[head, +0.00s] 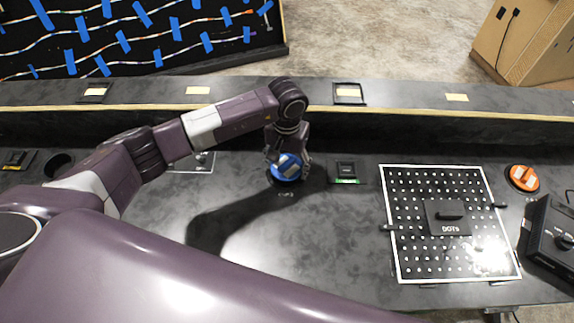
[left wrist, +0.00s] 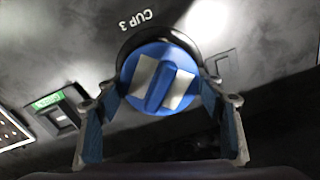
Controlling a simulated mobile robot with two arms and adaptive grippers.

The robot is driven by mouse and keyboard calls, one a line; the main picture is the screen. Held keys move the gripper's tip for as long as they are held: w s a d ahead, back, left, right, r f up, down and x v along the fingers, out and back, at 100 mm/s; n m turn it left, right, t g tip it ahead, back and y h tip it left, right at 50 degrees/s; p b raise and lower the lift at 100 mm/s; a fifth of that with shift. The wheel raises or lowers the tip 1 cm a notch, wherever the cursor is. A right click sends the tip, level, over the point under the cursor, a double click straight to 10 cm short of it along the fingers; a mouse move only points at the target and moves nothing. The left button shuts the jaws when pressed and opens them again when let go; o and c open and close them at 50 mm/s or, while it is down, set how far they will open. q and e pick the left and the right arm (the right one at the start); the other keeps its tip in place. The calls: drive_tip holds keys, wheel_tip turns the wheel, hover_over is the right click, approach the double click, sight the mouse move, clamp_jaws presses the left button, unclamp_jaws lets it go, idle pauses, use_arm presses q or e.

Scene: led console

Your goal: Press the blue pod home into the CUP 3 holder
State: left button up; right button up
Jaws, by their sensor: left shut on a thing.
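The blue pod (head: 286,166) is a round blue disc with a raised grip bar and two pale patches. In the left wrist view the blue pod (left wrist: 158,82) sits between the two fingers of my left gripper (left wrist: 160,95), which is shut on it. In the head view my left gripper (head: 287,153) reaches down to the console from above. The black rim of the CUP 3 holder (left wrist: 127,48) shows around the far side of the pod, beside the printed label CUP 3. The pod hides the holder's inside, so I cannot tell how deep it sits. My right gripper is not in view.
A small black switch with a green label (head: 346,172) stands just right of the pod. A white-framed dotted panel (head: 400,268) lies further right, with an orange disc (head: 523,178) beyond it. An empty dark cup (head: 59,164) is at far left. The raised back ledge (head: 420,97) runs behind.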

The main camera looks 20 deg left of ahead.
use_arm(q)
drive_tip(key=shift+s+f, duration=0.1)
drive_tip(key=shift+f, duration=0.05)
drive_tip(key=o, duration=1.2)
drive_tip(key=shift+c, duration=0.2)
wheel_tip(320, 180, up, 12)
